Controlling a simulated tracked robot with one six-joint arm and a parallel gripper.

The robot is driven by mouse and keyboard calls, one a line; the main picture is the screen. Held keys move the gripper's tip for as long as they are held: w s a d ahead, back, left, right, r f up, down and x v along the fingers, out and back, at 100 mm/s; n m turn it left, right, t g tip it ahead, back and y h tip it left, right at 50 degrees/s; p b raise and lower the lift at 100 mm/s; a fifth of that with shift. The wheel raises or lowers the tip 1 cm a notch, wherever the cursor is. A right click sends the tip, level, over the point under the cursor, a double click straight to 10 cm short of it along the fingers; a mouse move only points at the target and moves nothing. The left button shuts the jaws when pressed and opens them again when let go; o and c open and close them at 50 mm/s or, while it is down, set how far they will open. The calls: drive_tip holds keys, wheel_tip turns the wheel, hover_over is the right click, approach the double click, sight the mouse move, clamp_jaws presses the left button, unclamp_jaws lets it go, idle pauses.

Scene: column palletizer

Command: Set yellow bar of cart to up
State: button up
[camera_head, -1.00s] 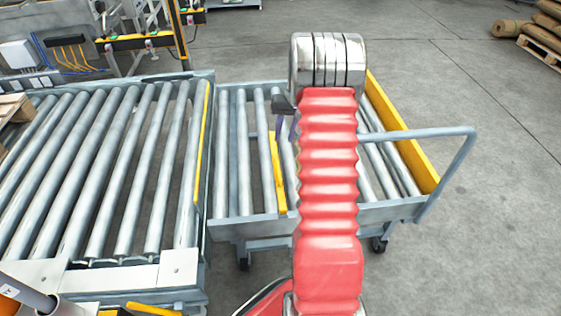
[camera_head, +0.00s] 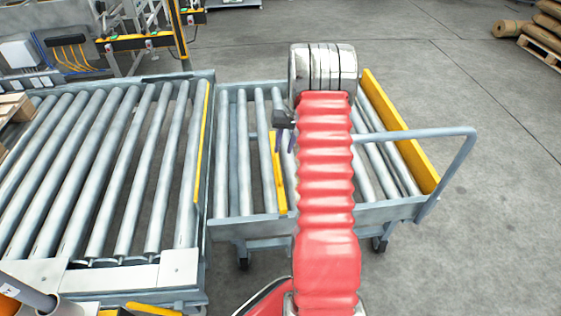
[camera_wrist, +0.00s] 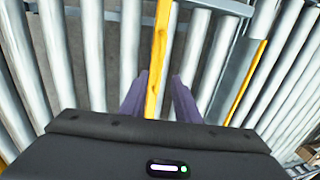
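The cart (camera_head: 256,228) stands right of the roller conveyor, with grey rollers and a push handle. Its yellow bar (camera_head: 278,172) is a thin strip among the rollers, running away from me; my arm hides its surroundings on the right. In the wrist view, the yellow bar (camera_wrist: 158,45) runs down the middle to between my gripper's (camera_wrist: 159,88) two purple fingers. The fingers are open, with a gap visible on each side of the bar. My gripper (camera_head: 284,141) is partly hidden by my red arm in the head view. Whether it touches the bar is unclear.
A yellow plate (camera_head: 400,130) stands along the cart's right end, near the handle (camera_head: 455,170). The roller conveyor (camera_head: 110,170) adjoins the cart on the left, with a yellow strip (camera_head: 201,140) on its edge. Open floor (camera_head: 490,230) lies to the right.

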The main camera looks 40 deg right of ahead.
sight(278, 165)
drive_tip(key=f, duration=0.2)
drive_tip(key=a+f, duration=0.1)
drive_tip(key=f, duration=0.2)
drive_tip(key=w+f, duration=0.1)
drive_tip(key=f, duration=0.2)
drive_tip(key=shift+a+f, duration=0.2)
drive_tip(key=shift+c, duration=0.5)
clamp_jaws()
drive_tip(key=shift+s, duration=0.1)
drive_tip(key=shift+d, duration=0.3)
drive_tip(key=shift+a, duration=0.2)
